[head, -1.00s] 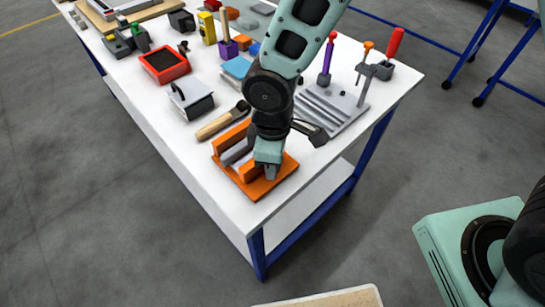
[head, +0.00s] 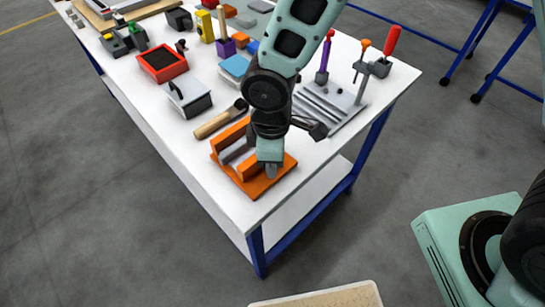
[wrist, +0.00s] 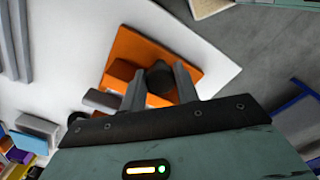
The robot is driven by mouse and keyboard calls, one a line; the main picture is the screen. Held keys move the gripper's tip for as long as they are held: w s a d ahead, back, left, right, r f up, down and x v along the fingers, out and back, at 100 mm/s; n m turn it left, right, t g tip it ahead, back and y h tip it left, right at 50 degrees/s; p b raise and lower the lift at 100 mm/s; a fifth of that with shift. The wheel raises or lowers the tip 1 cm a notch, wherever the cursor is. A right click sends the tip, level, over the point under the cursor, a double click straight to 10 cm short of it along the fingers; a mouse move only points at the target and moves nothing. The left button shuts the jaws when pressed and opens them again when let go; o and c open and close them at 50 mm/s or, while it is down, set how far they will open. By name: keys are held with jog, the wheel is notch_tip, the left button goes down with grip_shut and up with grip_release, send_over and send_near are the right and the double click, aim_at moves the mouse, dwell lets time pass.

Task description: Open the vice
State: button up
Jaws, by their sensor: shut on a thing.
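The orange vice (head: 223,138) sits near the front corner of the white table. Its flat orange base also shows in the wrist view (wrist: 196,60). A grey jaw piece (head: 237,154) lies between its upright orange blocks. My gripper (head: 270,171) is over the right part of the vice, pointing down. In the wrist view its two grey fingers (wrist: 160,88) stand on either side of a dark round knob (wrist: 159,76) on the vice and are shut on it. My gripper hides part of the vice in the head view.
A wooden-handled tool (head: 215,124) lies just behind the vice. A grey slotted plate (head: 330,108) with upright tools stands to its right. The table's front corner is bare.

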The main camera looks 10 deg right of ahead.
jog(key=shift+a+r, duration=0.1)
jog(key=shift+a, duration=0.3)
jog(key=o, duration=1)
jog(key=shift+c, duration=0.2)
jog(key=shift+w, duration=0.1)
jog(key=shift+w+d, duration=0.15)
